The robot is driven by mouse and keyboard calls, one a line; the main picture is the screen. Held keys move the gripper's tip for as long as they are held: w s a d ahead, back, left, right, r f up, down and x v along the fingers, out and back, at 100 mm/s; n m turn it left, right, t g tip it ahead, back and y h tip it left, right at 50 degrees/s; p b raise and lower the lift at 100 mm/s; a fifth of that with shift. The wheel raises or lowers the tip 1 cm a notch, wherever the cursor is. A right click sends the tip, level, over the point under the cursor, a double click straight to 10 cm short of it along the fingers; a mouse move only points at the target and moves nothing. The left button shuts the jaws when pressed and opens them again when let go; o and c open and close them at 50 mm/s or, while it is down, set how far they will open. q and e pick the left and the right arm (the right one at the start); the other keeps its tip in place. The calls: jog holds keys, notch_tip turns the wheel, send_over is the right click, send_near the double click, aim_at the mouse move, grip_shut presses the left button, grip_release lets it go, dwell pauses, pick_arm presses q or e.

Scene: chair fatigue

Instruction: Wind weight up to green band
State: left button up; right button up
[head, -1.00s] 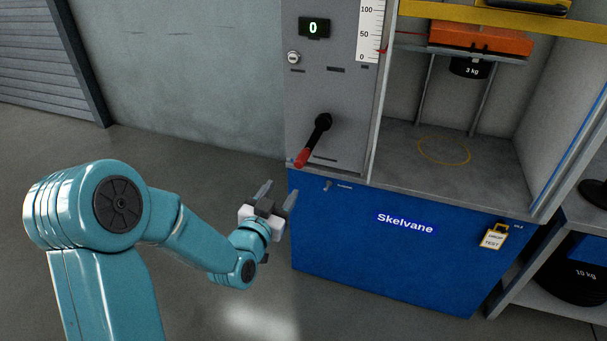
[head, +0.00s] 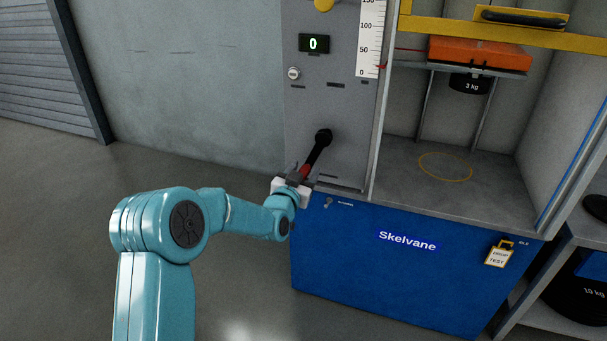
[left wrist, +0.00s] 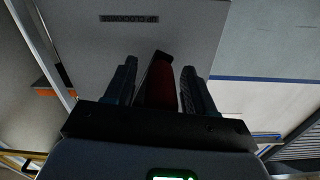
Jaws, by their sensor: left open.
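The crank (head: 321,146) on the grey panel has a black arm and a red grip pointing down-left. My left gripper (head: 303,178) is at the red grip. In the left wrist view, its open fingers (left wrist: 160,90) stand on either side of the red grip (left wrist: 163,84), with gaps showing. The black 3 kg weight (head: 471,84) hangs under the orange block (head: 475,55). The white scale (head: 369,45) has a red pointer (head: 383,66) near 0. No green band is visible on the shown part. The display (head: 313,43) reads 0. My right gripper is not in view.
The blue Skelvane cabinet (head: 400,275) stands below the panel, with a yellow-framed tag (head: 499,255) on it. A yellow bar (head: 450,28) crosses the bay above. A shelf with a 10 kg weight (head: 590,295) is at the right. The floor at left is clear.

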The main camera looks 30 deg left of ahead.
pick_arm(q)
grip_shut()
jog(key=shift+a+r+m, duration=0.1)
jog(key=shift+a+m, duration=0.15)
jog(key=shift+m, duration=0.05)
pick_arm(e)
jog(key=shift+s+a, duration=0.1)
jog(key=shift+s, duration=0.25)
